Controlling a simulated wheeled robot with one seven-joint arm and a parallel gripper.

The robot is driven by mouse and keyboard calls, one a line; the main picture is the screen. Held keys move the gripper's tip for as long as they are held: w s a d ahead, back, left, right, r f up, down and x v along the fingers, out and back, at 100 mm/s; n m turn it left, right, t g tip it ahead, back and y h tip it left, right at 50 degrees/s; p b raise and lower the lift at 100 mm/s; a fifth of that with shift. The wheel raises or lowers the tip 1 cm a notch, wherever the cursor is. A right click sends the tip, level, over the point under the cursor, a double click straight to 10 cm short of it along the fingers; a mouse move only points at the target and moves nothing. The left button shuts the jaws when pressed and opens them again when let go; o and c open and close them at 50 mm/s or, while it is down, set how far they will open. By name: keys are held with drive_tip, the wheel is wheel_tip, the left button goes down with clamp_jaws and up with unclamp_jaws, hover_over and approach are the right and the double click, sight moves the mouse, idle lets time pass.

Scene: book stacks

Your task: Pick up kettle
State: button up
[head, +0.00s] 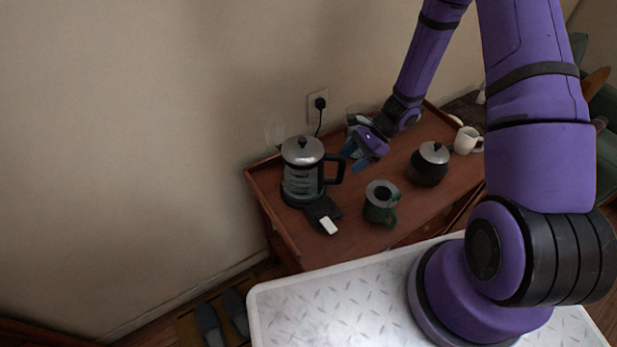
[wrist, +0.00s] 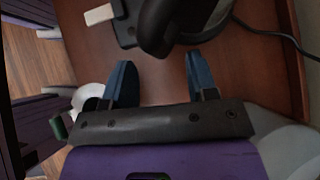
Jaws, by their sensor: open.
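The kettle (head: 302,175) has a glass body, a domed metal lid and a black handle on its right side. It stands upright on a black base at the left end of the wooden table. My gripper (head: 354,157) is just right of the handle, its blue fingers apart and pointing toward it. In the wrist view, the open fingers (wrist: 159,73) are empty, and the black kettle handle (wrist: 160,35) is just beyond their tips. Most of the kettle is outside the wrist view.
A green mug (head: 379,210) stands in front of my gripper on the table (head: 335,252). A black lidded pot (head: 429,168) and white mug (head: 467,141) are farther right. The base's black pad (head: 318,211) juts forward. A power cord runs from the wall socket (head: 317,106).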

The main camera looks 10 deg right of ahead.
sight(343, 170)
drive_tip(key=x, duration=0.4)
drive_tip(key=shift+s+f, duration=0.15)
clamp_jaws()
idle(1.3)
